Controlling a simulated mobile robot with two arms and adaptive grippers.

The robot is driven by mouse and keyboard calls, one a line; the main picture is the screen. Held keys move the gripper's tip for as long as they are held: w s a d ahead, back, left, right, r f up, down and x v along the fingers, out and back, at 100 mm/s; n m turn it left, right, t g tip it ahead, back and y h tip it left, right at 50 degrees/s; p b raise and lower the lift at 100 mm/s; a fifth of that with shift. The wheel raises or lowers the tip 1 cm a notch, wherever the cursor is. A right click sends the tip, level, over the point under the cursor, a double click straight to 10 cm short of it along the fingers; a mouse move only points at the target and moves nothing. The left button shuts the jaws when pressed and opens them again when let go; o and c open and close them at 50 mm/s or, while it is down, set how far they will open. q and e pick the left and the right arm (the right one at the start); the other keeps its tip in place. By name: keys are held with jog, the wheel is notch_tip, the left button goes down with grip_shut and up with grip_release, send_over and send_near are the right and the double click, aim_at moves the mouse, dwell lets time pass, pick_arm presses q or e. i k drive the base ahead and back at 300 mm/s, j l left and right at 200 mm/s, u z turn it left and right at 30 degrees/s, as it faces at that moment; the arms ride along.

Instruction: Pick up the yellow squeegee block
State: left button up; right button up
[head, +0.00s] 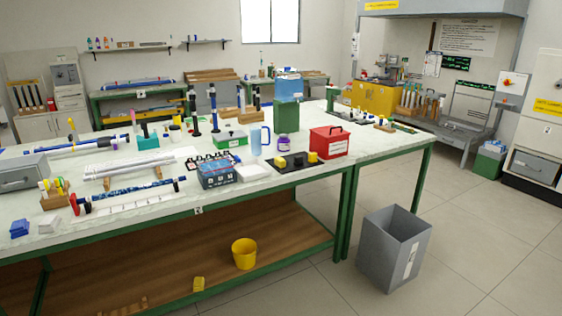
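A small yellow block (199,284) lies on the brown lower shelf (150,270) of the green-framed bench, near its front edge. It may be the squeegee block; its details are too small to tell. Two other small yellow pieces, one on the left (281,161) and one on the right (312,157), stand on a black mat on the bench top. Neither of my grippers is in view.
A yellow bucket (244,253) stands on the lower shelf, right of the block. The bench top (120,205) above is crowded with tools, a red box (328,143) and a blue-grey case (217,174). A grey bin (393,248) stands on the floor at right. Open floor lies beyond it.

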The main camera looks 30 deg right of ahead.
aim_at(311, 157)
jog(key=i+l, duration=0.4)
jog(key=l, duration=0.2)
jog(key=i+l, duration=0.85)
jog(key=l, duration=0.3)
jog(key=i+l, duration=0.45)
jog(key=l, duration=0.15)
